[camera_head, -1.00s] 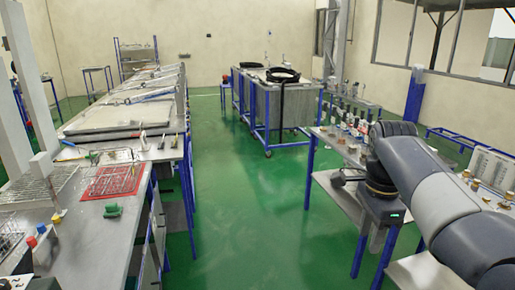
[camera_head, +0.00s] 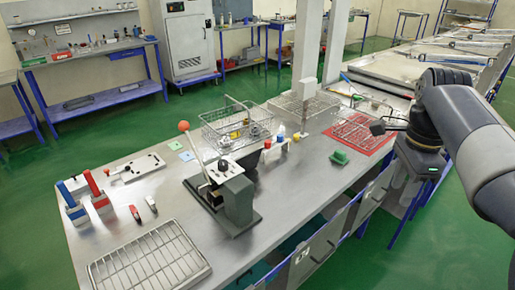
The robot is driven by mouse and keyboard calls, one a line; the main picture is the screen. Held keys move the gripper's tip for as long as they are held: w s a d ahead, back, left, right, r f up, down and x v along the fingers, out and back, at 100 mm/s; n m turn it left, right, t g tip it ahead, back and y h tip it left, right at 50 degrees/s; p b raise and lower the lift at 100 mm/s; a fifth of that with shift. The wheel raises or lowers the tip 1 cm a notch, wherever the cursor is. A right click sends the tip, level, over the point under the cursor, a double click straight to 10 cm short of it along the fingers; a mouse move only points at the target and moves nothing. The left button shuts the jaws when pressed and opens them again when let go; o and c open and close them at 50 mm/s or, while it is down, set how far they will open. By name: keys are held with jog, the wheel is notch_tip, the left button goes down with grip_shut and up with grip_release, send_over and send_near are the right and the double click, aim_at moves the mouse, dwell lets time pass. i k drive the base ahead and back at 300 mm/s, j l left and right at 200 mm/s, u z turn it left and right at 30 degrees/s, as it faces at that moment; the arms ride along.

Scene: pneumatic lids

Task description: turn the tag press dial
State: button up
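The tag press (camera_head: 238,198) stands on the steel bench in the middle of the view. It has a dark grey body, a pale top plate and a long lever with an orange ball (camera_head: 184,126) that leans up to the left. A small black dial (camera_head: 223,165) sits on the pale top plate; its setting is too small to read. My gripper (camera_head: 378,127) is to the right of the press, above the bench's right part near the red mat, and clear of the press. It is small and dark, seen from the side, so its opening is unclear.
A wire basket (camera_head: 238,127) with parts stands behind the press. A white post rises behind.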

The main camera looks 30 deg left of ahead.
aim_at(223, 164)
jog(key=i+j+u, duration=0.15)
jog(key=u, duration=0.25)
jog(key=i+j+u, duration=0.1)
jog(key=i+u, duration=0.4)
jog(key=u, duration=0.25)
jog(key=i+u, duration=0.25)
jog(key=u, duration=0.15)
